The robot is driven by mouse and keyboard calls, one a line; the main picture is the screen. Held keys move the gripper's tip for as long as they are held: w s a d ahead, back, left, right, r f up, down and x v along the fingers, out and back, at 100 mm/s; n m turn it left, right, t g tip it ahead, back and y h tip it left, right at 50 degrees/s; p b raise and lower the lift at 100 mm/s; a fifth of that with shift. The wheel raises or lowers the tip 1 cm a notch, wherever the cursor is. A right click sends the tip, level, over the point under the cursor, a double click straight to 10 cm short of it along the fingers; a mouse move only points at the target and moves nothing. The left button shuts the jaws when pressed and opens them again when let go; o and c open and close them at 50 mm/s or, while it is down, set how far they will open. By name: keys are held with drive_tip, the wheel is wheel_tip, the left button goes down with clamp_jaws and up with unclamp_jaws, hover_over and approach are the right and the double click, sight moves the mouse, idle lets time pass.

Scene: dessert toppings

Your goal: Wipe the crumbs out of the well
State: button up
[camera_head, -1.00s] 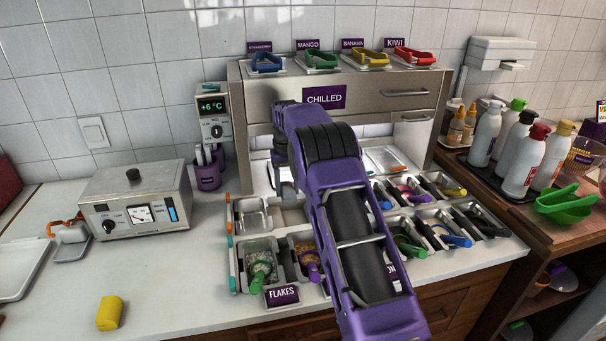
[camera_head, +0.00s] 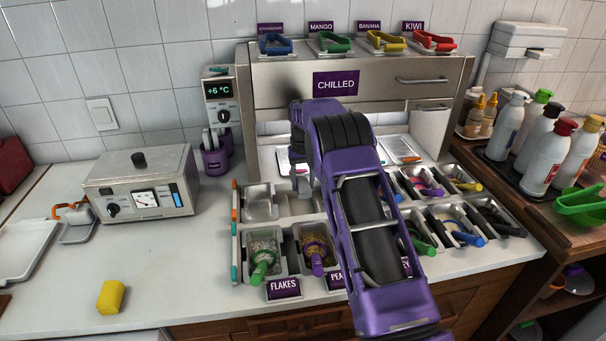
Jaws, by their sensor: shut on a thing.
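My gripper (camera_head: 301,184) is partly visible as a grey part below the end of my purple arm, above the back row of wells. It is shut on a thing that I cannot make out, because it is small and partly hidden. A metal topping rack (camera_head: 236,222) with two rows of wells stands on the white counter. The back left well (camera_head: 260,203) looks empty. The well beside it (camera_head: 294,205) is just below my gripper and partly covered by my arm. I cannot make out crumbs in either. A yellow sponge block (camera_head: 111,297) lies on the counter at front left.
Wells of flakes (camera_head: 264,243) and peanut-coloured topping (camera_head: 314,240) hold scoops. More wells with coloured scoops (camera_head: 467,236) lie to the right. The chilled cabinet (camera_head: 285,95) rises behind the rack. A metal appliance (camera_head: 140,182) stands left. The counter's front left is mostly clear.

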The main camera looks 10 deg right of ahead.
sight(304, 208)
drive_tip(key=shift+f+b, duration=1.85)
drive_tip(key=shift+f, duration=2.05)
drive_tip(key=shift+f+b, duration=0.4)
drive_tip(key=shift+f, duration=0.25)
drive_tip(key=shift+w+a+r, duration=0.1)
drive_tip(key=shift+w+a, duration=0.15)
drive_tip(key=shift+w, duration=0.3)
drive_tip(key=shift+w+a+r, duration=0.1)
drive_tip(key=shift+w+a, duration=0.1)
drive_tip(key=shift+w, duration=0.35)
drive_tip(key=shift+s, duration=0.1)
drive_tip(key=shift+s+f, duration=0.2)
drive_tip(key=shift+s, duration=1.9)
drive_tip(key=shift+w+f+b, duration=0.1)
drive_tip(key=shift+w+b, duration=0.4)
drive_tip(key=shift+w, duration=1.6)
drive_tip(key=shift+s+d, duration=0.3)
drive_tip(key=shift+s, duration=0.4)
drive_tip(key=shift+s+d, duration=0.35)
drive_tip(key=shift+s, duration=0.4)
drive_tip(key=shift+s+d, duration=0.3)
drive_tip(key=shift+s, duration=0.4)
drive_tip(key=shift+w, duration=2.2)
